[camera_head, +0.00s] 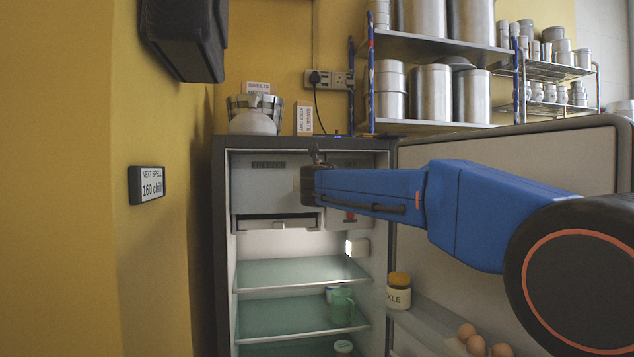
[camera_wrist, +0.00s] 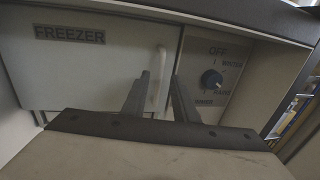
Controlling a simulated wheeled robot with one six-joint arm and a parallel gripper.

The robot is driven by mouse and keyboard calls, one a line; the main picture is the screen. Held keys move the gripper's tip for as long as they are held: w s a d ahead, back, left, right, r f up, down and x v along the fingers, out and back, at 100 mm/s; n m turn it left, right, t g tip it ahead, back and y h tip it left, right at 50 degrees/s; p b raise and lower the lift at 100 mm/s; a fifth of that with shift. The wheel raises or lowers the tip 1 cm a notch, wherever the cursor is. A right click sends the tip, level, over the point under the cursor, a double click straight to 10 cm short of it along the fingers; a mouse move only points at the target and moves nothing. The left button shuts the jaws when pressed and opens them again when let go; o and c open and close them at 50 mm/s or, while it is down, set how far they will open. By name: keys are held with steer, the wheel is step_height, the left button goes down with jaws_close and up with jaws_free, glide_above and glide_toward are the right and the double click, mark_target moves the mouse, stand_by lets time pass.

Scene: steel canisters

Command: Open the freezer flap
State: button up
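The freezer flap (camera_wrist: 95,70) is a pale panel marked FREEZER at the top of the open fridge; it also shows in the head view (camera_head: 262,185) and looks closed. A white upright bar handle (camera_wrist: 159,62) stands near the flap's right edge. My gripper (camera_wrist: 160,84) is open, with its two dark fingers reaching toward the flap on either side of the handle. The handle appears nearer the left finger, with a clear gap to the right finger. In the head view my gripper (camera_head: 305,186) is in front of the flap's right part, its fingertips hidden.
The fridge door (camera_head: 500,160) stands open at right, with a jar (camera_head: 399,292) and eggs (camera_head: 475,340). A green jug (camera_head: 342,305) is on a glass shelf.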

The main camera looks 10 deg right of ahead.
steer(key=shift+w+d, duration=0.15)
steer(key=shift+w, duration=0.85)
jaws_close()
stand_by(0.8)
